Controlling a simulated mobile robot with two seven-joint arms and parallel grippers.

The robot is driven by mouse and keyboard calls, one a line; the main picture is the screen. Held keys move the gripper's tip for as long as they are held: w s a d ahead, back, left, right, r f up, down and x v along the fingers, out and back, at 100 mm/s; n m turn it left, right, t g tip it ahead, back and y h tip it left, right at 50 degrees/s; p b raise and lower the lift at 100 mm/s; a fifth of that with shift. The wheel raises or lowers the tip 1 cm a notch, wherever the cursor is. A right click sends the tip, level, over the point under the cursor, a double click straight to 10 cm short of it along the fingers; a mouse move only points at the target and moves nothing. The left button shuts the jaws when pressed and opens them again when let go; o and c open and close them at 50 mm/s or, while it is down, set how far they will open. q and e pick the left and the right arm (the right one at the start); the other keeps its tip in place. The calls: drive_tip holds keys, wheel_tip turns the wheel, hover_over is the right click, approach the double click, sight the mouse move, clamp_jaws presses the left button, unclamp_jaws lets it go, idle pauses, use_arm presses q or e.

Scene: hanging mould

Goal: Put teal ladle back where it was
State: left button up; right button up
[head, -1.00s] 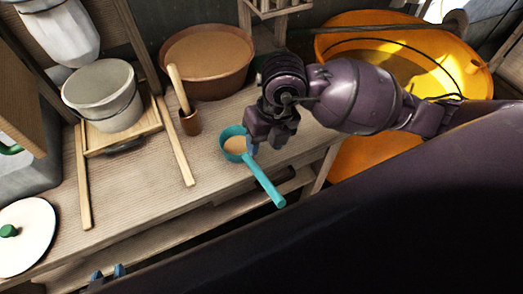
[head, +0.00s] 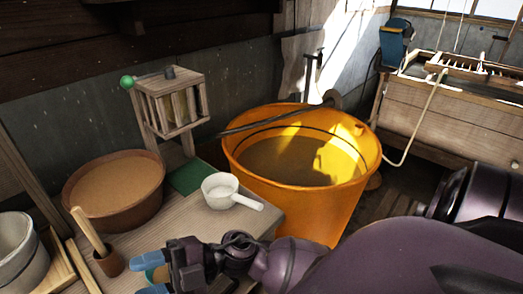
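The teal ladle (head: 163,272) is mostly hidden at the bottom left of the head view. Only a small piece of its bowl and the tan inside show, by my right gripper's fingers. My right gripper (head: 151,277) comes in from the right over the table's front part. Its two blue fingertips are apart, with the visible bit of ladle between them in the picture; I cannot tell whether they touch it. My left gripper is out of view.
A white ladle (head: 219,190) stands on the table beside a green mat (head: 188,177). A brown basin (head: 115,193), a small cup with a wooden pestle (head: 109,263) and a grey bucket (head: 14,250) are at left. A large orange tub (head: 310,213) stands right of the table.

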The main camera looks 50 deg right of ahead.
drive_tip(key=w+d+f+m+t+h, duration=0.3)
drive_tip(key=d+f+m+t+h, duration=1.05)
drive_tip(key=m, duration=0.55)
drive_tip(key=s+d+f+m+g+h, duration=0.3)
drive_tip(key=s+f+g, duration=0.1)
drive_tip(key=s+f, duration=0.1)
drive_tip(key=s+d+f+m+g+h, duration=0.3)
drive_tip(key=s+f+g, duration=0.1)
drive_tip(key=f, duration=0.4)
drive_tip(key=shift+s+d+h, duration=0.2)
drive_tip(key=shift+s+h, duration=0.15)
drive_tip(key=shift+s, duration=0.05)
